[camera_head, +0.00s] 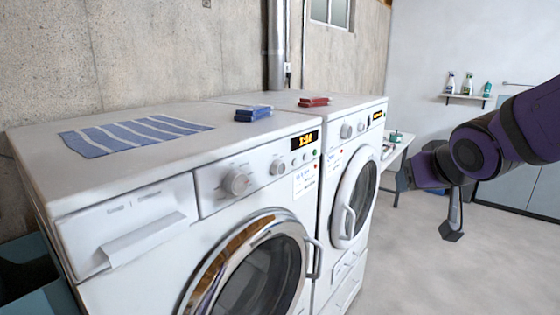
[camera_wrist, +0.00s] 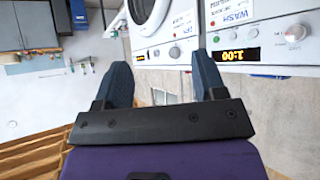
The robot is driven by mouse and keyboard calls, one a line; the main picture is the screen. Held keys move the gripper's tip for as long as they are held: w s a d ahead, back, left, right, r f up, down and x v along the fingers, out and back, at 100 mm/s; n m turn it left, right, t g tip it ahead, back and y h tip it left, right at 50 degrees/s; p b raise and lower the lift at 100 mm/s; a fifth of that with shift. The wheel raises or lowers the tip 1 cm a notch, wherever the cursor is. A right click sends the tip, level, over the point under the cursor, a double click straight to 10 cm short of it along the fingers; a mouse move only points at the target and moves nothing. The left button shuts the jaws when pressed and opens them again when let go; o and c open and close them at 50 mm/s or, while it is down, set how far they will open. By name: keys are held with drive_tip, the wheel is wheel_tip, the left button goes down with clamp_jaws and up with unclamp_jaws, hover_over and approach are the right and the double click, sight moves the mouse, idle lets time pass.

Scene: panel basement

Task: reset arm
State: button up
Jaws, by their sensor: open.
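My gripper (camera_head: 415,177) is at the end of my purple and black arm, in the air at the right of the head view. It is in front of and to the right of two white front-loading machines, apart from them. In the wrist view my gripper (camera_wrist: 162,76) has its two dark blue fingers spread wide, with nothing between them. The wrist view is turned over, with the machines at the top.
The near machine (camera_head: 130,165) carries a striped blue cloth (camera_head: 135,134) and a blue item (camera_head: 253,113). The far machine (camera_head: 345,130) has a red item (camera_head: 313,101) on top. A wall shelf (camera_head: 465,97) holds bottles. The floor (camera_head: 410,270) at the lower right is clear.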

drive_tip(key=s+d+r+g, duration=0.1)
drive_tip(key=s+d+g, duration=0.1)
drive_tip(key=s, duration=0.7)
drive_tip(key=s+d+r+g, duration=0.1)
drive_tip(key=s+d+g, duration=0.1)
drive_tip(key=s, duration=0.7)
drive_tip(key=shift+s+r+g, duration=0.15)
drive_tip(key=shift+s+g, duration=0.15)
drive_tip(key=shift+g, duration=0.2)
